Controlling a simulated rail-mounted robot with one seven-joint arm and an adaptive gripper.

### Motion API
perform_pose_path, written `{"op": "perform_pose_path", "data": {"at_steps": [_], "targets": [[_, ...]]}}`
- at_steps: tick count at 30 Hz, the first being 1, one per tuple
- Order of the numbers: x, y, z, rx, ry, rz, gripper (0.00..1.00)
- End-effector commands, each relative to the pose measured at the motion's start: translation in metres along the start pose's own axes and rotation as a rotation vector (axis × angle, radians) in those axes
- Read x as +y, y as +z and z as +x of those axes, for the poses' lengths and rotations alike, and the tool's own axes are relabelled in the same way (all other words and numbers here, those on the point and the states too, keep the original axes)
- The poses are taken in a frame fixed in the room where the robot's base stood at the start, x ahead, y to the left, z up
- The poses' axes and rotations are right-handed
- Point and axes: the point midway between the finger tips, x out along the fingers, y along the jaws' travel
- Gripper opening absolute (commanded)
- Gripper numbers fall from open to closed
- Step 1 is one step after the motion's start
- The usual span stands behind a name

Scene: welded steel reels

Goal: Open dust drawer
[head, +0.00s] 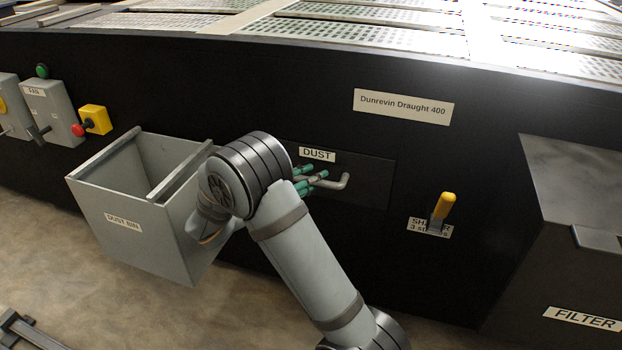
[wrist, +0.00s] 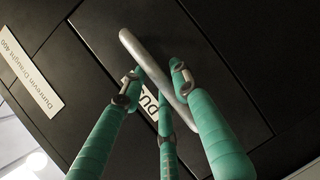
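The dust drawer (head: 372,193) is a dark front panel in the black machine side, flush with it and shut. Its white DUST label (head: 317,155) is above the pale, bent bar handle (head: 338,184). My gripper (head: 316,178) has teal fingers at the left part of the handle; my wrist hides some of the drawer. In the wrist view the handle (wrist: 142,52) runs diagonally between the teal fingers of my gripper (wrist: 156,72). The fingertips stand apart on either side of it, with a gap visible; firm contact does not show. The fingers partly cover the label there.
A grey open dust bin (head: 110,245) stands left of my wrist, close to it. A yellow-handled shaker lever (head: 443,206) is right of the drawer. A dark filter housing (head: 575,180) juts out at the far right.

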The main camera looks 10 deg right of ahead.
Motion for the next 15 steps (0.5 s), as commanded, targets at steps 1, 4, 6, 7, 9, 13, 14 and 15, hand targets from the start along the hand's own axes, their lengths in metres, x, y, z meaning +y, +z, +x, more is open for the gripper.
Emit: {"op": "perform_pose_path", "data": {"at_steps": [1, 4, 6, 7, 9, 13, 14, 15], "targets": [[0.0, 0.0, -0.0002, 0.0, 0.0, 0.0, 0.27], [-0.0001, 0.0, -0.0003, 0.0, 0.0, 0.0, 0.21], [-0.0001, 0.0, -0.0004, 0.0, 0.0, 0.0, 0.17], [-0.0001, 0.0, -0.0004, 0.0, 0.0, 0.0, 0.16], [-0.0001, -0.0001, -0.0004, 0.001, 0.0, 0.0, 0.12], [-0.0002, -0.0001, -0.0006, 0.001, 0.0, 0.0, 0.04], [-0.0002, -0.0001, -0.0006, 0.001, 0.0, 0.0, 0.02], [-0.0003, -0.0001, -0.0006, 0.001, 0.0, 0.0, 0.0]]}}
